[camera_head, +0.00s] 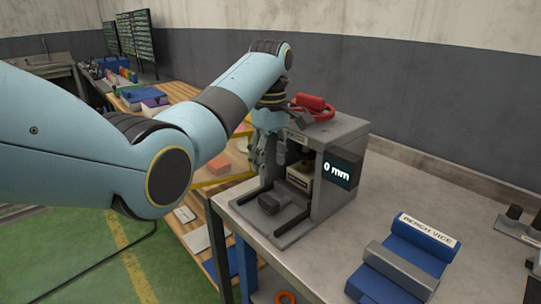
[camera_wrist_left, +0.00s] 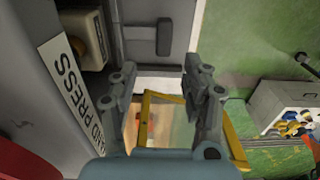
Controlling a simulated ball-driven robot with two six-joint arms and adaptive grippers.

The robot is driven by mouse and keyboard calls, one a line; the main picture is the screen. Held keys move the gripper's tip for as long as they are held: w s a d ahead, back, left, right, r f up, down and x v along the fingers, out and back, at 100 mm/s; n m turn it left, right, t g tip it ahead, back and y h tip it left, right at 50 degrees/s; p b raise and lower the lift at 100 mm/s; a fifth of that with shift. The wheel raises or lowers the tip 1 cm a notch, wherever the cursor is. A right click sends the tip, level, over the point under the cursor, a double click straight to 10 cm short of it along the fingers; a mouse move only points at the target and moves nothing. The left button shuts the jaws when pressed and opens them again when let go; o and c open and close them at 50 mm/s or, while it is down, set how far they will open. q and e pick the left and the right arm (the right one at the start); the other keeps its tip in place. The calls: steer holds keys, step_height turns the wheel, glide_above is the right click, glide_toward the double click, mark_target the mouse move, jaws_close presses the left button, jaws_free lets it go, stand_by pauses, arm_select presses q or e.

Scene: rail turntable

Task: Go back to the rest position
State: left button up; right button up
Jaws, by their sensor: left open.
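My left arm comes in from the left in the head view, and its gripper (camera_head: 268,160) hangs at the left front side of the grey hand press (camera_head: 345,137). In the left wrist view the two fingers of the left gripper (camera_wrist_left: 160,90) stand apart with nothing between them. The press label and grey housing (camera_wrist_left: 32,70) fill the left of that view. My right gripper shows in neither view.
A blue bench vise (camera_head: 408,255) stands on the grey table (camera_head: 330,250) to the right of the press. A red handle (camera_head: 311,102) tops the press. A wooden table (camera_head: 185,92) with several items runs behind my arm. Green floor (camera_head: 75,260) lies at the lower left.

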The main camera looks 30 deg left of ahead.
arm_select(q)
steer(key=shift+r, duration=0.55)
